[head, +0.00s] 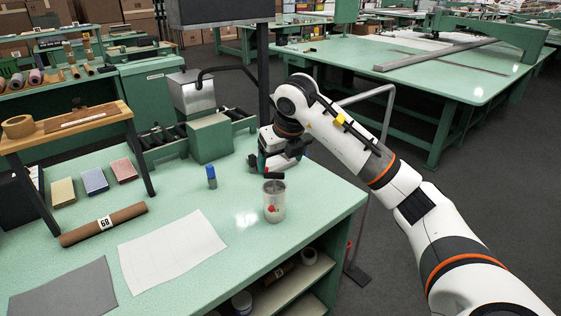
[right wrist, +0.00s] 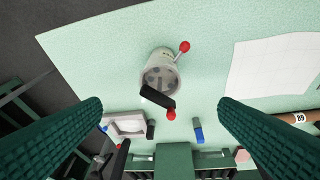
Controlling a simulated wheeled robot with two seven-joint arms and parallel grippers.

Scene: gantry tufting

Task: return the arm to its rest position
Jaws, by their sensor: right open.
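My right arm reaches in from the right over the green bench (head: 243,262). My right gripper (head: 272,163) is open, above the bench and just behind a pale grey cup (head: 274,210). In the right wrist view the two green-padded fingers stand wide apart (right wrist: 160,102) with nothing between them that I can see held. The cup (right wrist: 158,62) stands upright there, ahead of the fingers and apart from them. It holds a black-handled tool (right wrist: 157,97) and red-ended pieces (right wrist: 184,47). My left gripper is not in view.
A white sheet (head: 170,250), a brown roll (head: 103,224) labelled 68 or 89 and a grey sheet (head: 65,292) lie on the bench. A thin grey stand (head: 370,160) rises beyond the bench's right edge.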

